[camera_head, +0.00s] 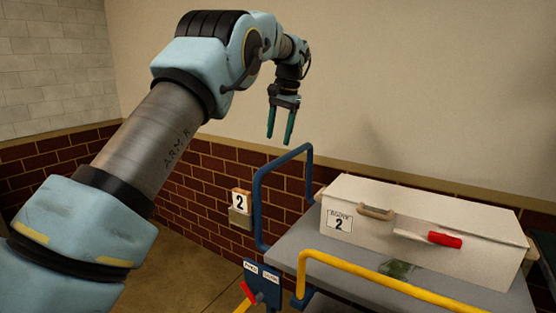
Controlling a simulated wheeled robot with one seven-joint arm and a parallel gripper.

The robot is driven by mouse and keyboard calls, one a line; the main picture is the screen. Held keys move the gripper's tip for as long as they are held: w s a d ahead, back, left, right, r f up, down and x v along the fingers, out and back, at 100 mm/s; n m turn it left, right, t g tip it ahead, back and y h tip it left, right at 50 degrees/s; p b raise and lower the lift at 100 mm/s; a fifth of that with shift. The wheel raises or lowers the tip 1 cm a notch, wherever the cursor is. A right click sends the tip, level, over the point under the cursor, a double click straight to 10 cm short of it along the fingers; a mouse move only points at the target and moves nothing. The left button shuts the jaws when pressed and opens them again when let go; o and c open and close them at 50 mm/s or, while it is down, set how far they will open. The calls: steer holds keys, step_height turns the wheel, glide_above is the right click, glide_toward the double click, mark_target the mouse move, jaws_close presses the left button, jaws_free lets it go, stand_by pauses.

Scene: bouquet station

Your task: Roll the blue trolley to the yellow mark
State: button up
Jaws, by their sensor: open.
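A trolley with a grey top (300,240) stands at the lower right. It has a blue looped handle (257,205) at its left end and a yellow rail (400,286) along its near side. My gripper (281,124) hangs above and behind the blue handle in the picture, fingers pointing down. It is open, with nothing between the fingers, and appears apart from the handle. The trolley's wheels are out of view. A small yellow strip shows at the bottom edge, but I cannot tell whether it is a floor mark.
A long white case (430,225) with a red grip (445,240) and a "2" label lies on the trolley. A blue plate with a red lever (262,285) is at the trolley's left. Bare floor (190,265) shows left of the trolley.

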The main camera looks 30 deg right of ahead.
mark_target(273, 162)
steer(key=f, duration=0.3)
steer(key=w+f, duration=0.1)
steer(key=f, duration=0.2)
steer(key=a+f+p, duration=0.1)
steer(key=f, duration=0.2)
steer(key=shift+w, duration=0.3)
jaws_close()
stand_by(1.0)
